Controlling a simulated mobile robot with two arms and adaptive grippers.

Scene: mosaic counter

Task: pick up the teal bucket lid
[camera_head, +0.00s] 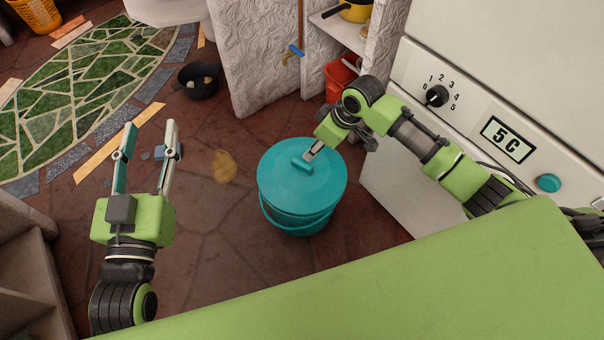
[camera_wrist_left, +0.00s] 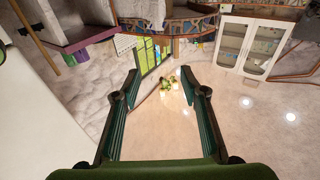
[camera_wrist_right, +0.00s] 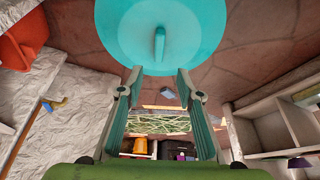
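The teal bucket lid (camera_head: 285,185) sits on top of the teal bucket (camera_head: 297,222) on the floor, with a bar-shaped handle (camera_head: 297,164) raised on it. The right gripper (camera_head: 311,152) is at the lid's far right side, close to the handle. In the right wrist view, its fingers (camera_wrist_right: 157,78) are apart with nothing between them, and the lid (camera_wrist_right: 185,38) and handle (camera_wrist_right: 159,45) show beyond the tips. Whether it touches the lid I cannot tell. My left gripper (camera_head: 152,126) is open and empty, to the left of the bucket.
A white appliance with a dial (camera_head: 437,96) stands to the right. A red bucket (camera_head: 341,78) is behind, beside a textured white wall (camera_head: 258,60). A black pot (camera_head: 198,82) stands farther back left, and wooden shelves (camera_head: 28,265) are at the left edge. Floor left of the bucket is mostly clear.

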